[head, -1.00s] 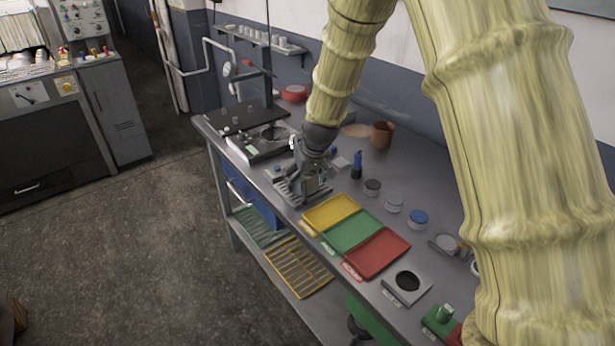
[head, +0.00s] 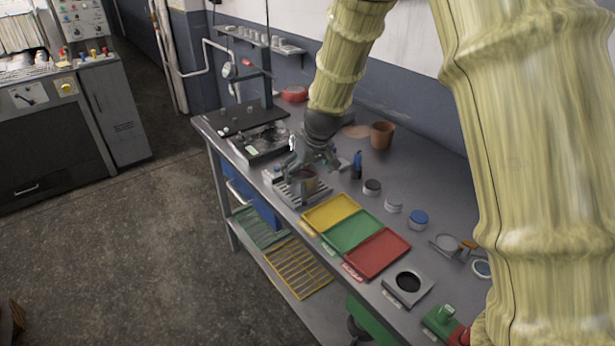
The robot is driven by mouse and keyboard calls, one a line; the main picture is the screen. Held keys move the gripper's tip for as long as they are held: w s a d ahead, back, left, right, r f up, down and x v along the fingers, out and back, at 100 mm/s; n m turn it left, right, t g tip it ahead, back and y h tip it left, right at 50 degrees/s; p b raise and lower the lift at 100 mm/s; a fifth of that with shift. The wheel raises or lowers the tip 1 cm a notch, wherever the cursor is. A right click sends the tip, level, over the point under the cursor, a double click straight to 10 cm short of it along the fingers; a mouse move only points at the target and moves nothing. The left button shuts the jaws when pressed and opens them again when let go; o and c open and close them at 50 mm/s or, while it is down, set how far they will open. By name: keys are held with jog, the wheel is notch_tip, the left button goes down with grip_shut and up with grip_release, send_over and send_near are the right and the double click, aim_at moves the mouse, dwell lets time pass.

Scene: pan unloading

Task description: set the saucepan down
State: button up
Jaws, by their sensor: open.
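My gripper (head: 312,163) is open and low over a grey slotted rack (head: 290,193) on the bench, left of the middle. A small brownish vessel (head: 307,181) shows at the rack just below the fingers. It may be the saucepan, but it is too small and too covered by the gripper to be sure. I cannot tell whether the fingers touch it.
Yellow (head: 330,212), green (head: 352,231) and red trays (head: 377,253) lie in front of the rack. A brown pot (head: 382,135), a blue bottle (head: 357,165) and several small jars stand behind. A grey block with a dark round opening (head: 408,282) is nearer.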

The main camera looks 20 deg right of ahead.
jog(key=b+v, duration=0.1)
jog(key=v, duration=0.7)
jog(key=shift+s+r, duration=0.1)
